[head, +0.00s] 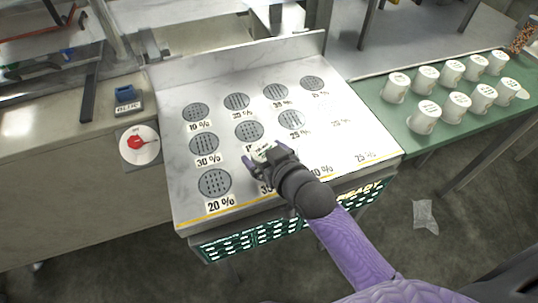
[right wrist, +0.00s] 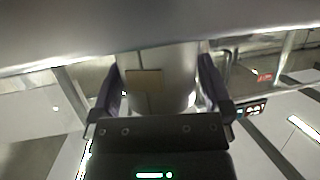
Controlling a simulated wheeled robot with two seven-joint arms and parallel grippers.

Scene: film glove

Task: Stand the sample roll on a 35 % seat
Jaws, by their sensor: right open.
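A white sample roll (head: 264,151) with print on its top stands between the fingers of my right gripper (head: 268,155). In the right wrist view the pale roll (right wrist: 178,80), with a tan patch, rises between the two dark fingers, which are open around it. The roll is over the front row of the white marbled panel (head: 345,100). The seat under it is hidden by my gripper; its label is partly covered and shows a leading 3. Whether the roll touches the panel cannot be told. My left gripper is not in view.
Several dark round seats with percent labels, such as the 20 % seat (head: 214,183), surround my gripper. A green mat (head: 400,137) at right bears several white cup-like items (head: 424,117).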

